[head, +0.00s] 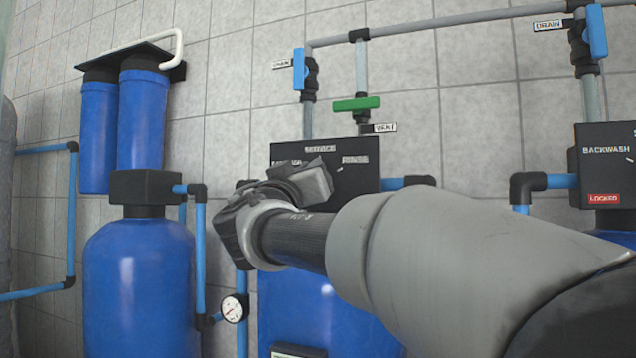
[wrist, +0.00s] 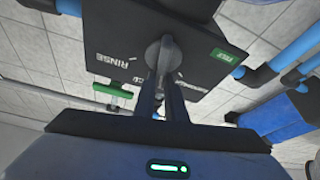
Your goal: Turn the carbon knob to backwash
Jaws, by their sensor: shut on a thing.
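A grey knob (wrist: 158,57) sits on the face of a black control box (wrist: 105,30) in the wrist view. The box is also in the middle of the head view (head: 348,180), above a blue tank. It carries SERVICE and RINSE labels and a third label, partly covered. My gripper (wrist: 161,82) is shut on the knob, its two dark fingers on either side of it. Which label the knob points to cannot be told. In the head view my wrist hides the knob and the fingertips. No carbon label can be read.
Above the box are a green-handled valve (head: 356,104) and a blue-handled drain valve (head: 299,69). A second box (head: 605,165) at right reads BACKWASH and has a red LOCKED tag. A blue tank (head: 140,285) and a pressure gauge (head: 234,308) stand at left.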

